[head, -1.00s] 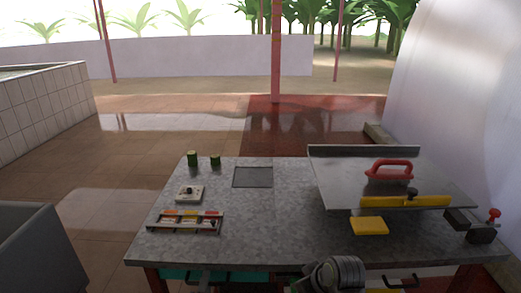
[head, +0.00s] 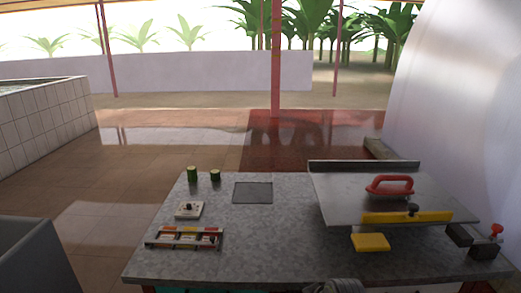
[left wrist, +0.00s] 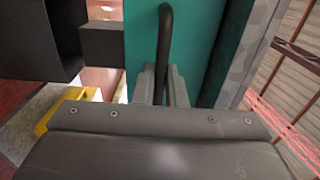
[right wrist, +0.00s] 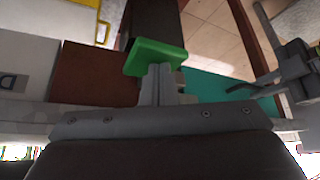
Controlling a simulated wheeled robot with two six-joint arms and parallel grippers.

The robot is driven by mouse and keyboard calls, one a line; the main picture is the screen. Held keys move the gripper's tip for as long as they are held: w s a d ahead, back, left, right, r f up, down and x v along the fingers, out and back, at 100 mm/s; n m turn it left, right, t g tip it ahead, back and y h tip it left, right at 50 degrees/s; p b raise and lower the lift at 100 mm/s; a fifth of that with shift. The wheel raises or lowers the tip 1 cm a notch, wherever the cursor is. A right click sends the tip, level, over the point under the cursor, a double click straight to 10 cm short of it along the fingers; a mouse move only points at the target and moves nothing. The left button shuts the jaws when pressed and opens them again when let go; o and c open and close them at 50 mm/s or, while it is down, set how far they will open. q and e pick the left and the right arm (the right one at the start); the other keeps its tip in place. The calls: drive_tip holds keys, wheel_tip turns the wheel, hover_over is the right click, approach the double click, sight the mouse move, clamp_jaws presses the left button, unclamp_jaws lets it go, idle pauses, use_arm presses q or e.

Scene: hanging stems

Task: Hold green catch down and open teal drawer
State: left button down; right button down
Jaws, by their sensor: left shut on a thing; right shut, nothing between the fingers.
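In the left wrist view the teal drawer (left wrist: 200,40) has a black bar handle (left wrist: 166,35). My left gripper (left wrist: 162,82) is shut on this handle. The right wrist view also shows the teal front (right wrist: 215,86) with my left gripper (right wrist: 285,80) beside it at the right. The green catch (right wrist: 153,57) lies at the fingertips of my right gripper (right wrist: 160,72), which is shut with nothing between its fingers. The fingertips seem to touch the catch; how far it is pressed is unclear. Whether the drawer stands out from its frame cannot be told.
In the head view the grey worktop (head: 290,240) carries a tilted metal plate (head: 350,200) with a red handle (head: 390,185), a yellow block (head: 370,242) and a small tray (head: 184,237) of coloured pieces. A grey bin (head: 30,265) stands at the left.

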use_arm(q)
drive_tip(key=shift+s, duration=2.75)
drive_tip(key=c, duration=1.2)
unclamp_jaws()
drive_tip(key=shift+c, duration=0.2)
